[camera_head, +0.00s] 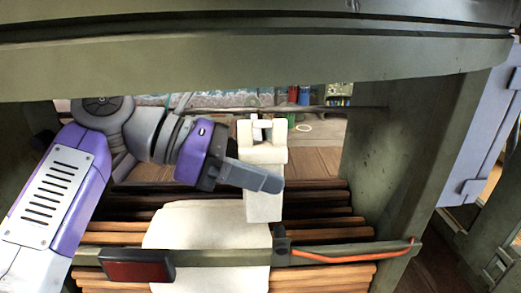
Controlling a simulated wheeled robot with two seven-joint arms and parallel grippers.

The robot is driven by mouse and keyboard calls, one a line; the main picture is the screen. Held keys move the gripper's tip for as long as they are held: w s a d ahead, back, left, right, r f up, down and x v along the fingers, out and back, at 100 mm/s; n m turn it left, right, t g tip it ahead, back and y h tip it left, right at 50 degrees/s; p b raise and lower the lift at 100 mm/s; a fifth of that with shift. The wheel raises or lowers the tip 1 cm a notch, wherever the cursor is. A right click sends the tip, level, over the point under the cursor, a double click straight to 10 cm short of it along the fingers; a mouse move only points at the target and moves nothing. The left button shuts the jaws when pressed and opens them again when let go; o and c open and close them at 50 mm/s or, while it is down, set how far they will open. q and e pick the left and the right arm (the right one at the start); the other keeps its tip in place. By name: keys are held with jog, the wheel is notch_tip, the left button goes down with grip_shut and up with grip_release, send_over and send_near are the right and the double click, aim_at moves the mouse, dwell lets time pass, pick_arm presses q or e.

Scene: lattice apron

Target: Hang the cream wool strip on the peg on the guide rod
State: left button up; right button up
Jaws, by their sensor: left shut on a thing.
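The cream wool strip (263,207) hangs upright in the middle of the view. Its wider top part has a notch, with a small pale and dark piece showing in it; I cannot tell whether that is the peg. My left gripper (262,180) reaches in from the left and is shut on the strip, its grey finger crossing the front of it. A thin dark guide rod (345,108) runs across behind, level with the strip's top. Whether the strip touches the rod is unclear. My right gripper is out of view.
A wide cream sheet (200,230) lies over brown wooden slats (330,222) below. A front rail carries a dark red block (138,266) and an orange cord (345,254). A thick green beam (240,65) spans the top, and a green post (400,150) stands at right.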

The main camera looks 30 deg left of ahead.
pick_arm(q)
jog(key=n+t+p, duration=0.1)
jog(key=n, duration=0.1)
jog(key=s+d+r+n+t+y+p, duration=0.1)
jog(key=n, duration=0.1)
jog(key=shift+s, duration=0.2)
jog(key=w+a+f, duration=0.1)
jog(key=w+a, duration=0.3)
jog(key=w, duration=0.2)
jog(key=shift+w+f, duration=0.35)
jog(key=shift+w, duration=0.05)
dwell(0.8)
dwell(0.6)
jog(key=o, duration=1.3)
